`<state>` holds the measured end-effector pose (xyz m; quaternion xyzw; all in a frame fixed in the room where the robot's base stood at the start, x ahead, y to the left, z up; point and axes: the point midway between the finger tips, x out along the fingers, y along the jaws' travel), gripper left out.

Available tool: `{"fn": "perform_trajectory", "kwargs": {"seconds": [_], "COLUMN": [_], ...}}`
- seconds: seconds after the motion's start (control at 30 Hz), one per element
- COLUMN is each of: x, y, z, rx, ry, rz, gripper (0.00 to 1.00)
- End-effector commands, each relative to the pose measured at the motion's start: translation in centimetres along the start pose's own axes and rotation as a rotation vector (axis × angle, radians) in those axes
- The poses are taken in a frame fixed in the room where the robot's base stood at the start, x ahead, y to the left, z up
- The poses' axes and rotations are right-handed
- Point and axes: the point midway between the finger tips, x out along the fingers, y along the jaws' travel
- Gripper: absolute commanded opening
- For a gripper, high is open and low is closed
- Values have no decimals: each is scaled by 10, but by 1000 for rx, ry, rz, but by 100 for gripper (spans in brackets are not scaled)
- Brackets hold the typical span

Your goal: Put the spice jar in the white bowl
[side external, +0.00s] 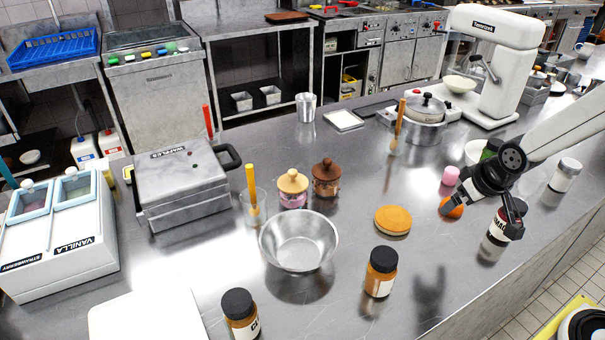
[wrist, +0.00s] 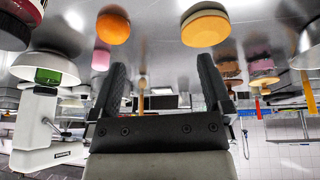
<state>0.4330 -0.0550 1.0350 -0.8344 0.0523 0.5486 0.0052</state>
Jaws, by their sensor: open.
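Two brown jars with black lids stand upright at the front: one right of the metal bowl (side external: 381,272), one near the bottom edge (side external: 240,313). I cannot tell which is the spice jar. A white bowl (side external: 473,153) stands at the right, partly hidden by my arm, with something green at it. In the wrist view, the white bowl (wrist: 40,63) shows at the left with the green thing. My gripper (side external: 482,220) is open and empty above the counter's right part, between an orange fruit and a dark-lidded labelled jar. Its fingers also show in the wrist view (wrist: 161,66).
The orange fruit (side external: 453,210), pink item (side external: 450,176) and labelled jar (side external: 497,229) are close to my gripper. A round bun (side external: 393,221), metal bowl (side external: 298,258) and lidded jars (side external: 326,178) stand left. A stand mixer (side external: 497,65) is behind.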

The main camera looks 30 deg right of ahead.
Motion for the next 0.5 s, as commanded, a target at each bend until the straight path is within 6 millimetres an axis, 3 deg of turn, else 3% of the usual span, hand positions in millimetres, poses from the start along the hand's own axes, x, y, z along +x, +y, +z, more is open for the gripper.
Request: {"fn": "perform_trajectory", "kwargs": {"seconds": [0.1,0.2,0.5], "x": [-10,-16,-19], "y": [-29,-43,-51], "z": [21,33,43], "rx": [-42,-62,-74], "ry": [-89,-140,-179], "rz": [-41,-62,-77], "gripper": [100,100,100]}}
